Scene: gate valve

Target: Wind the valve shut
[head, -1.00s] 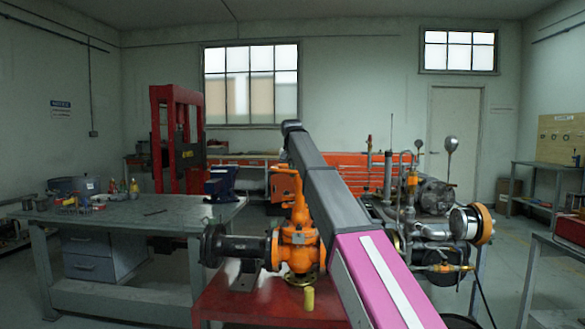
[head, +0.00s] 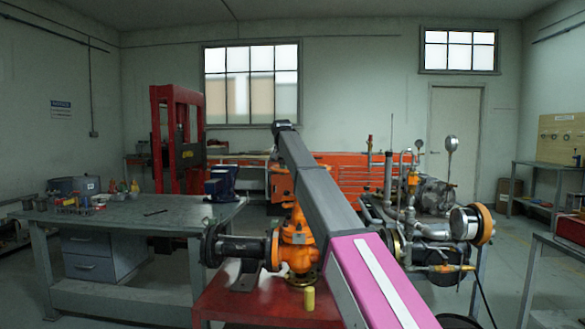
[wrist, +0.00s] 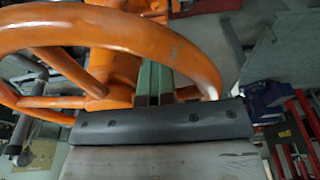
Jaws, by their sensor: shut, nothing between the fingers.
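The orange valve body (head: 298,240) stands on a red table, with a dark flanged pipe (head: 235,248) on its left. In the head view my arm hides most of its handwheel (head: 284,184). In the wrist view the orange handwheel (wrist: 120,32) fills the upper left, its rim curving across the picture with spokes meeting at a hub. My gripper (wrist: 155,78) is shut with nothing held; its greenish fingers show between rim and spokes, close to a spoke at right. The fingertips are hidden behind the rim, and contact cannot be told.
A small yellow cylinder (head: 309,299) stands on the red table (head: 225,300) in front of the valve. A workbench (head: 150,213) with tools is at left, a red press (head: 177,140) behind it. A pipe-and-gauge rig (head: 430,215) stands close on the right.

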